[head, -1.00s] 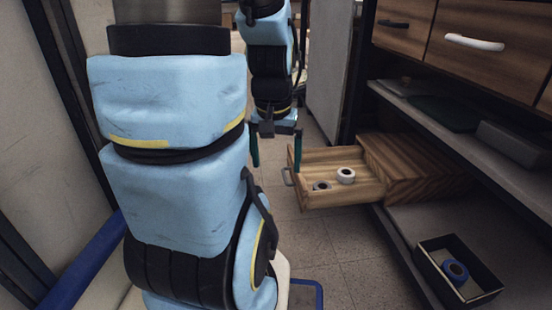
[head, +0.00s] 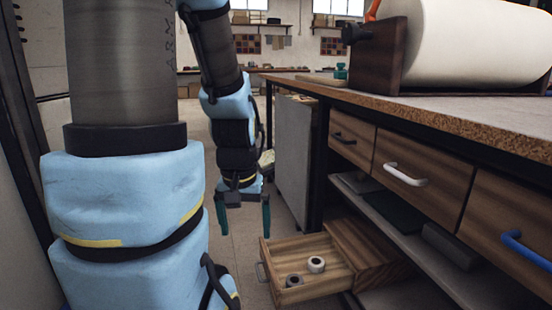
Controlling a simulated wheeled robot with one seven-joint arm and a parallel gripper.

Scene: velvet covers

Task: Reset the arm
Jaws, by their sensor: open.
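My gripper (head: 243,216) hangs pointing down in the head view, its two green fingers spread apart with nothing between them. It is to the left of the pulled-out wooden drawer (head: 281,248) and a little above it, apart from it. My light-blue padded arm fills the left of the view.
The open drawer of a small wooden box (head: 372,249) holds a white tape roll (head: 316,264) and a grey roll (head: 294,281). A workbench (head: 455,117) with closed drawers and a large paper roll (head: 478,42) stands at the right. Floor is clear behind my gripper.

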